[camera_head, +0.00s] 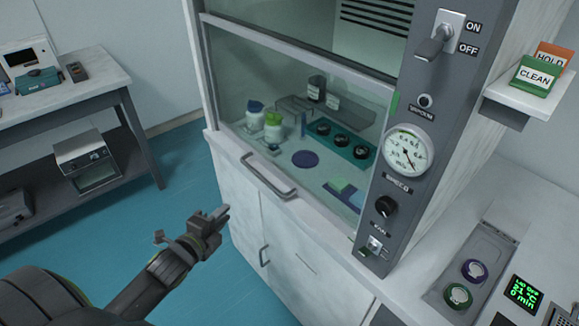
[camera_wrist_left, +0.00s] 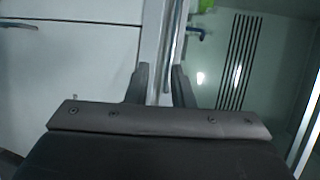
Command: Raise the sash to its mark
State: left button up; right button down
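The fume hood's clear sash (camera_head: 225,75) is down, with its top rail partway up the opening and its lower edge near the worktop. A grey bar handle (camera_head: 268,182) runs along its lower front. A green mark (camera_head: 393,104) shows on the left edge of the control post. My left gripper (camera_head: 226,212) is in front of the hood, left of and below the handle, apart from it. In the left wrist view the fingers (camera_wrist_left: 160,85) are spread and empty, with a pale rail and bar (camera_wrist_left: 172,45) beyond the gap. My right gripper is out of view.
Bottles (camera_head: 272,128), a teal rack (camera_head: 340,143) and a purple disc (camera_head: 305,158) stand behind the sash. The control post (camera_head: 415,120) carries a switch, gauge and knob. A side bench (camera_head: 75,95) stands left, with open floor between.

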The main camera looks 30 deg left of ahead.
aim_at(260, 178)
pick_arm(q)
jog(key=shift+m+h, duration=0.3)
jog(key=shift+m, duration=0.2)
jog(key=r+x, duration=0.1)
jog(key=x, duration=0.5)
jog(key=d+r+x, duration=0.1)
jog(key=x, duration=1)
jog(key=shift+w+d+r, duration=0.15)
jog(key=shift+w+r, duration=0.15)
jog(key=shift+w, duration=0.35)
jog(key=shift+c, duration=0.4)
grip_shut()
